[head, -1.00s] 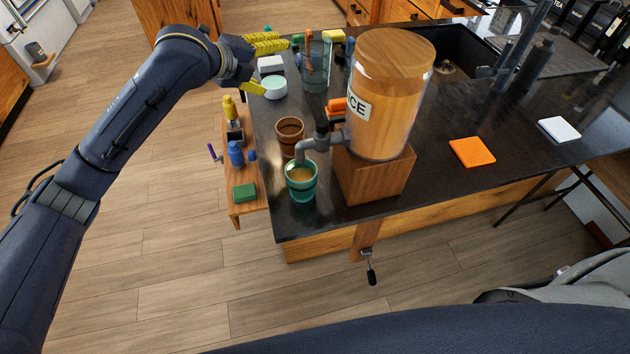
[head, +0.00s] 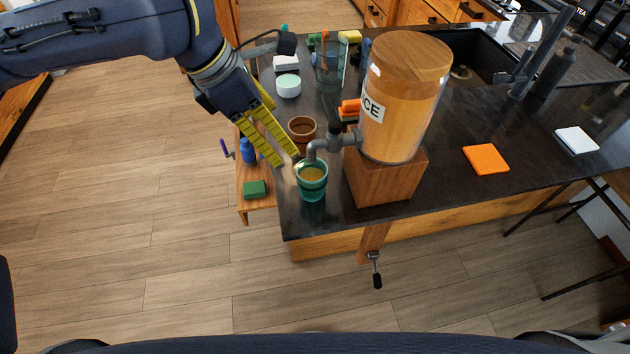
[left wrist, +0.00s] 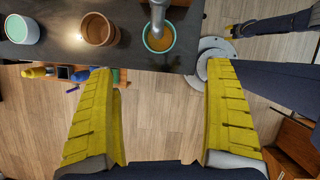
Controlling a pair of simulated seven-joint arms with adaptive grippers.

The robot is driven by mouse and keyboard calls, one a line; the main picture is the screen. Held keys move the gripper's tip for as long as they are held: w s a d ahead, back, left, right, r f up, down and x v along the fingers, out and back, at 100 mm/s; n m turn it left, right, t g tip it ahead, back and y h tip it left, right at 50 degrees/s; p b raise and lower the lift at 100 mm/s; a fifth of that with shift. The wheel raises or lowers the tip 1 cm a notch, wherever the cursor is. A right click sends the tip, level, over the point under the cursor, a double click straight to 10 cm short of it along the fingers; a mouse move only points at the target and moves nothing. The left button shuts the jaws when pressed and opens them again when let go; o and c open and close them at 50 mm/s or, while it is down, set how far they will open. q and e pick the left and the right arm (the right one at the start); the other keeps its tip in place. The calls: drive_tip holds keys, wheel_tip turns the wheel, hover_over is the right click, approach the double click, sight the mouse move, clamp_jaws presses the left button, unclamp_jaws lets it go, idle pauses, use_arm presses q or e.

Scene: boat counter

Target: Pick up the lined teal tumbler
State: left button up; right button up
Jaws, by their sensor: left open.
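The teal tumbler (head: 312,186) stands upright on the dark counter near its front left corner, under the spout of the juice dispenser. It holds an orange-brown liquid. In the left wrist view the tumbler (left wrist: 159,37) is at the top, beyond the fingertips, with the spout over it. My left gripper (head: 287,162) has yellow fingers, is open and empty, and points down just to the left of the tumbler in the head view. In the left wrist view its fingers (left wrist: 164,75) are wide apart.
The juice dispenser (head: 405,100) on its wooden block stands right of the tumbler. A brown cup (head: 302,124) is behind it, and a pale mint cup (head: 288,88) farther back. A small side shelf (head: 257,202) holds a green sponge (head: 255,189). An orange square (head: 486,159) lies to the right.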

sight(312, 170)
use_arm(q)
drive_tip(key=x, duration=1.6)
drive_tip(key=shift+w+d, duration=0.15)
drive_tip(key=shift+d, duration=0.05)
drive_tip(key=shift+c, duration=0.2)
drive_tip(key=c, duration=1.7)
drive_tip(key=shift+o, duration=0.2)
